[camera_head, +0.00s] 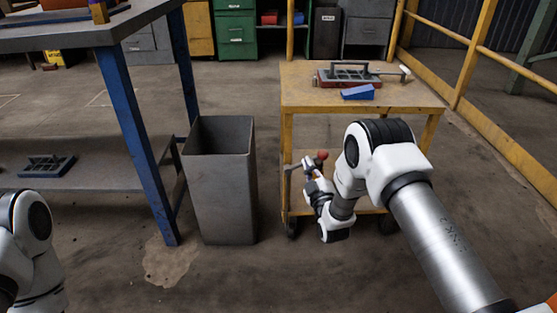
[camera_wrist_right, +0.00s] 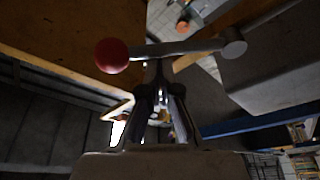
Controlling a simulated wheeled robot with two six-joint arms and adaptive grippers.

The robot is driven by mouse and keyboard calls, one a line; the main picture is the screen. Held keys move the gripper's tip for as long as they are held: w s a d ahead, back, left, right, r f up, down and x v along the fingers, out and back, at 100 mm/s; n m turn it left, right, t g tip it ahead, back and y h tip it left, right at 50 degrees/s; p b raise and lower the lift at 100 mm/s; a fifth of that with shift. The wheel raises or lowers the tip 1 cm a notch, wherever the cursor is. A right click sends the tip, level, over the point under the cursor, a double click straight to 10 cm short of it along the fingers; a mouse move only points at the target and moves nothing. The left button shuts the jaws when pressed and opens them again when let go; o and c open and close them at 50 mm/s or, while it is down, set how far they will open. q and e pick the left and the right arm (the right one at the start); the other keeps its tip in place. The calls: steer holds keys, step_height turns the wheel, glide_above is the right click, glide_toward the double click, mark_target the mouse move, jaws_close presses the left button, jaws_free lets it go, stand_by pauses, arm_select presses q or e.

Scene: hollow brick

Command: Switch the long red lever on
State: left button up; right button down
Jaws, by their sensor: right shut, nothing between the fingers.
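A lever with a red ball knob (camera_head: 322,155) shows at the front of the yellow cart, below its top. In the right wrist view its grey bar (camera_wrist_right: 180,48) runs across the upper part, with the red knob at the left and a round grey end at the right. My right gripper (camera_head: 308,165) is at the lever, below and left of the knob. In the right wrist view the shut, empty fingertips (camera_wrist_right: 158,72) point at the middle of the bar, very close to it. I cannot tell whether they touch. My left gripper is out of view.
The yellow cart (camera_head: 425,97) carries a red-based device with a grey handle (camera_head: 345,74) and a blue wedge (camera_head: 358,92). A tall grey bin (camera_head: 222,190) stands left of the cart. A blue-legged workbench (camera_head: 135,135) is farther left. Yellow railing (camera_head: 480,118) borders the right.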

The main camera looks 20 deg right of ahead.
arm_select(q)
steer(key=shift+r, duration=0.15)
arm_select(e)
steer(key=shift+d+f, duration=0.3)
steer(key=shift+f, duration=0.05)
steer(key=shift+s, duration=0.1)
